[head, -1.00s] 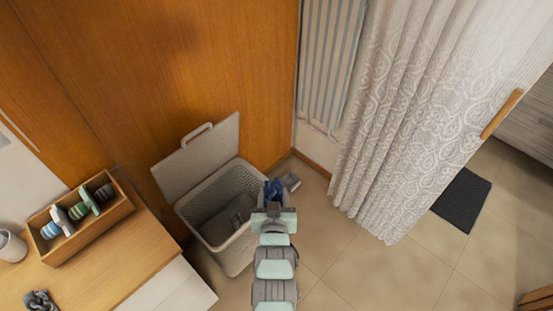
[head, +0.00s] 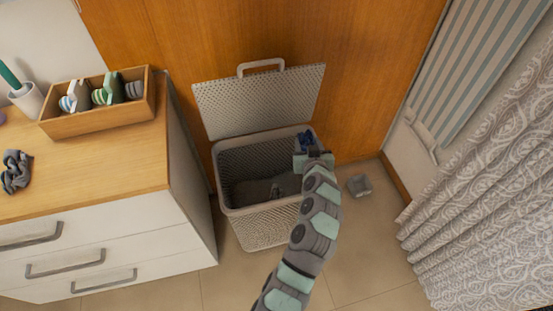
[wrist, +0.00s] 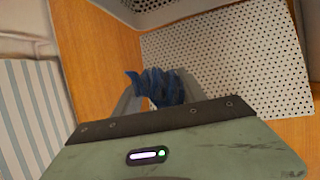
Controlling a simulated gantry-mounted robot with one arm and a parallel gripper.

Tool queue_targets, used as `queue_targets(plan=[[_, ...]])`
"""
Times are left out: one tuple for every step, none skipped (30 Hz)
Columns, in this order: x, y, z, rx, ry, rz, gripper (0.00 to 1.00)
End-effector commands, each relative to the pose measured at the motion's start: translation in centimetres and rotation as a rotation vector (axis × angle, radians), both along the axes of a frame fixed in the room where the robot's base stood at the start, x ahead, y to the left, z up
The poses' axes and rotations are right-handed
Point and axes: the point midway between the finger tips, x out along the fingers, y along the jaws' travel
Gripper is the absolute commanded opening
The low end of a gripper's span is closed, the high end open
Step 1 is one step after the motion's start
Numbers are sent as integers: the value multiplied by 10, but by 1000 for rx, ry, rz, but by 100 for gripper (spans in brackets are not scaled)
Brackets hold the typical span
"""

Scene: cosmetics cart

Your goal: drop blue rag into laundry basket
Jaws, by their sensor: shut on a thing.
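The blue rag (head: 305,140) is bunched up in my gripper (head: 308,153), which is shut on it. It also shows in the wrist view (wrist: 158,88) between the two fingers, with the basket's perforated lid behind it. The laundry basket (head: 270,222) is light grey and perforated. Its lid (head: 262,103) stands open against the wooden panel. In the head view the gripper and rag overlap the right rear rim of the basket; I cannot tell their height above it. My arm hides part of the basket's right side.
Dark grey cloth (head: 262,190) lies inside the basket. A small grey object (head: 359,186) is on the floor to its right. A drawer cabinet (head: 110,240) stands at left, with a wooden box (head: 105,112) on top. A patterned curtain (head: 480,220) hangs at right.

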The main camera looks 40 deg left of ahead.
Motion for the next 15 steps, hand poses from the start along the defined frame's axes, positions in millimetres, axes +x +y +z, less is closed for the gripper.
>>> queue_targets(plan=[[-3,23,-27,2,0,50,12],[-6,35,-33,0,1,78,12],[-9,49,-39,-1,1,113,12],[-11,59,-42,0,0,135,12],[-14,68,-45,0,-1,157,12],[-17,78,-49,-1,-1,181,12],[-20,85,-52,-1,2,198,12],[-22,91,-54,-2,3,213,12],[-25,97,-55,-1,3,229,12],[-26,101,-56,-2,3,238,12],[-27,104,-56,-2,3,245,12],[-28,107,-56,-2,3,252,12],[-28,108,-56,-3,2,254,12],[-28,109,-57,-2,3,256,12],[-29,109,-58,-2,2,257,12]])
